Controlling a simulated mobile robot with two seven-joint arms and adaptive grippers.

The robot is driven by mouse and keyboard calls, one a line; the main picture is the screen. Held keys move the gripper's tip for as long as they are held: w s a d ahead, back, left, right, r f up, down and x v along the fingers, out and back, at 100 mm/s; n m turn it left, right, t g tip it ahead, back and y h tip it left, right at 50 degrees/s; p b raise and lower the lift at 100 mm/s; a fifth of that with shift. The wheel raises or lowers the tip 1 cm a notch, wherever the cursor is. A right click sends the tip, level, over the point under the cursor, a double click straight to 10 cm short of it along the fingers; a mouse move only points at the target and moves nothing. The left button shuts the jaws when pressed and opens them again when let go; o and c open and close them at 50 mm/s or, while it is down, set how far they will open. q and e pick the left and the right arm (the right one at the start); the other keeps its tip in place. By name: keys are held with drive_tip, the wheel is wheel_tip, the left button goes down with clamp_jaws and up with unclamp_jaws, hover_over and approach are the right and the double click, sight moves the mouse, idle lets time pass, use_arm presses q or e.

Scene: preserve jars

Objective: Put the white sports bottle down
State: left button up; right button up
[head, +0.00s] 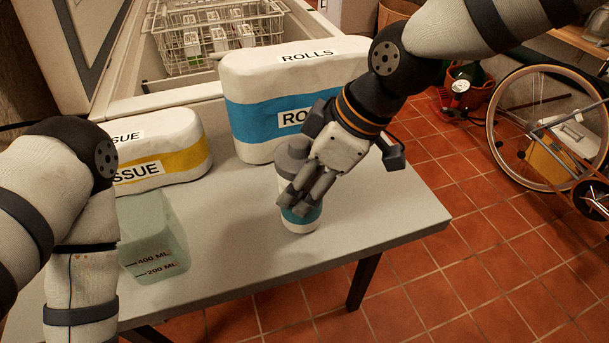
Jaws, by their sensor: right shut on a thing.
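The white sports bottle (302,223) has a grey upper part and a teal band. It is upright near the front edge of the grey table (390,225), right of the middle. Its base appears to be at the tabletop, but I cannot tell whether it touches. My right gripper (303,196) comes in from the upper right and is shut on the bottle, its fingers covering much of the bottle's middle. My left arm is at the left of the view; its gripper is not visible.
A large ROLLS pack (255,88) stands behind the bottle. A yellow-banded TISSUE pack (180,150) and a translucent measuring container (153,238) stand to the left. A wire basket (215,38) sits in the open chest behind. The table is clear between container and bottle, and right of the bottle.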

drive_tip(key=o, duration=1.7)
drive_tip(key=shift+f, duration=0.1)
use_arm(q)
drive_tip(key=shift+w+r+t+p, duration=0.4)
drive_tip(key=shift+w+r+p, duration=0.35)
drive_tip(key=shift+w+r, duration=0.3)
use_arm(e)
drive_tip(key=v, duration=1.2)
